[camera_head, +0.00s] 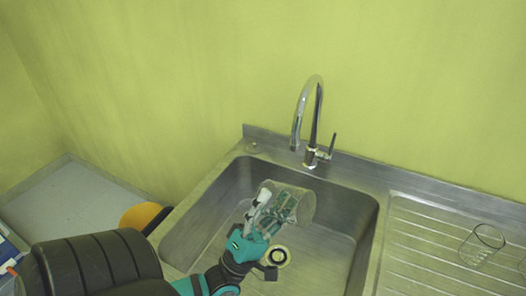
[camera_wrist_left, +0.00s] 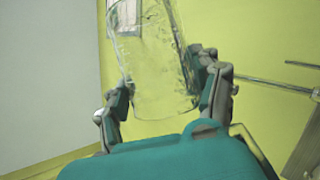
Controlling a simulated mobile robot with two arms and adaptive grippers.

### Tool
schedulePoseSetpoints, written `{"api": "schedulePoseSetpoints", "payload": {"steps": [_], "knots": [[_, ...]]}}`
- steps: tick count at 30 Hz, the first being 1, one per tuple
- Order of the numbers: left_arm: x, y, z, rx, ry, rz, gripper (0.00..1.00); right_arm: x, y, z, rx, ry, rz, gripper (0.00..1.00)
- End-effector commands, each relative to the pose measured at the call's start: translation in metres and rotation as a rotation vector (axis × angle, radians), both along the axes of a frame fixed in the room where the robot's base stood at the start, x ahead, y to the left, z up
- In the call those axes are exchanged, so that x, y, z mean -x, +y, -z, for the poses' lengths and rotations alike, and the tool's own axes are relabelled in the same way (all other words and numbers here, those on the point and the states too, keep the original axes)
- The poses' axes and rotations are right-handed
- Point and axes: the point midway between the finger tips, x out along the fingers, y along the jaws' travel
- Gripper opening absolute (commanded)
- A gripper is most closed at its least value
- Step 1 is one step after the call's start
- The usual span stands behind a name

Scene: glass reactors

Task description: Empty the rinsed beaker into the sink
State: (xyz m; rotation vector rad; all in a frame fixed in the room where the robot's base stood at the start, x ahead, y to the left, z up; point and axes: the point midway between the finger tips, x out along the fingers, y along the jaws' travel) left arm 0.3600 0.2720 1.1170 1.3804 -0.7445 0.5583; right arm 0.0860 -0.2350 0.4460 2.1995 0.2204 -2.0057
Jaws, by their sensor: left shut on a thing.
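A clear glass beaker (camera_head: 299,203) is tilted on its side over the steel sink (camera_head: 335,225). My left gripper (camera_head: 272,212) is shut on it, with the fingers around its wall. In the left wrist view the beaker (camera_wrist_left: 160,65) is see-through and sits between the two fingers of my left gripper (camera_wrist_left: 162,88). Droplets or streaks show on the glass in that view. I cannot tell whether liquid is left inside. My right gripper is not in view.
A chrome tap (camera_head: 311,120) stands behind the basin. The drain (camera_head: 277,256) is in the basin floor. Another clear glass beaker (camera_head: 482,245) stands on the ribbed drainboard (camera_head: 425,235) at the right. A yellow-green wall (camera_head: 190,80) closes the back.

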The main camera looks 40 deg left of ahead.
Motion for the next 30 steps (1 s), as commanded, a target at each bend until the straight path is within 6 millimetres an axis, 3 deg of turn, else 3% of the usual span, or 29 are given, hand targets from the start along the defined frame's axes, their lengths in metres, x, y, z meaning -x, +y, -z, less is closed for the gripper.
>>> {"api": "schedulePoseSetpoints", "payload": {"steps": [17, 30], "knots": [[0.001, 0.005, 0.0, 0.146, -0.021, 0.001, 0.3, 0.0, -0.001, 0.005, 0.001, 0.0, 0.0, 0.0], [0.002, 0.015, 0.0, 0.401, -0.055, 0.0, 0.3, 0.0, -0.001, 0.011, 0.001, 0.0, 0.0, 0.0]]}}
